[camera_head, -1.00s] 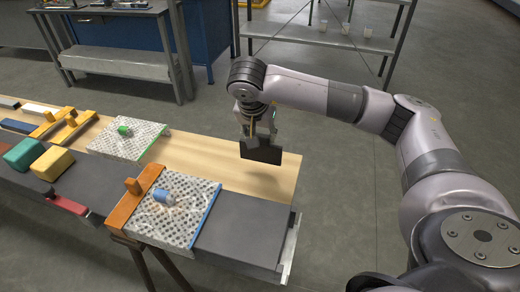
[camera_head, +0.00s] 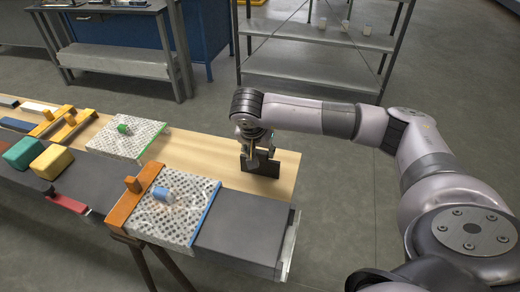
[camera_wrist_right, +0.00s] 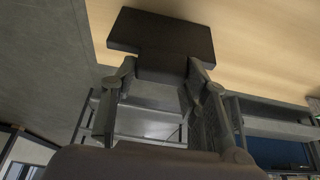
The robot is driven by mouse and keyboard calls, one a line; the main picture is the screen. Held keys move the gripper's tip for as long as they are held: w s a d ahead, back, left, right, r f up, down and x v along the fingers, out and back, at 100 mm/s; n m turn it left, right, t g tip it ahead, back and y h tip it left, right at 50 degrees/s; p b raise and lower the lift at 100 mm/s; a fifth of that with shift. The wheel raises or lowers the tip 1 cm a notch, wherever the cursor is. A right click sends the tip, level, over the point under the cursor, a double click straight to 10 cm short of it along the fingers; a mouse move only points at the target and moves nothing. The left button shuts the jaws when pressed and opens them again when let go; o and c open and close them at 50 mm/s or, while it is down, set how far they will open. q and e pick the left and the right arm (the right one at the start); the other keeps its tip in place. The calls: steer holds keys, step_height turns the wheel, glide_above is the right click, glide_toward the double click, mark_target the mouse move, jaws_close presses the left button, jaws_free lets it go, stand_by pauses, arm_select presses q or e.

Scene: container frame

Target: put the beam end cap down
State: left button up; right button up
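The beam end cap (camera_head: 280,164) is a dark, flat plate with a narrower stub. My right gripper (camera_head: 258,147) is shut on the stub. The plate stands upright at the right part of the pale wooden tabletop (camera_head: 200,150). Its lower edge is at or just above the wood; I cannot tell if it touches. In the right wrist view, the cap (camera_wrist_right: 160,35) lies in front of my fingers (camera_wrist_right: 160,72), which press on both sides of the stub. My left gripper is not in view.
A dark beam (camera_head: 240,228) runs along the table's near side. On it are a perforated plate (camera_head: 195,222) with a blue cylinder, an orange clamp (camera_head: 126,207), and yellow (camera_head: 52,162) and green blocks (camera_head: 24,153). Another perforated plate (camera_head: 105,146) lies farther back. Bare wood is left of the cap.

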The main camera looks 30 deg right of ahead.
steer(key=o, duration=0.4)
steer(key=shift+r, duration=0.15)
steer(key=shift+r, duration=0.2)
steer(key=b+v, duration=0.1)
steer(key=v, duration=1)
steer(key=shift+r, duration=0.35)
steer(key=shift+s+a, duration=0.1)
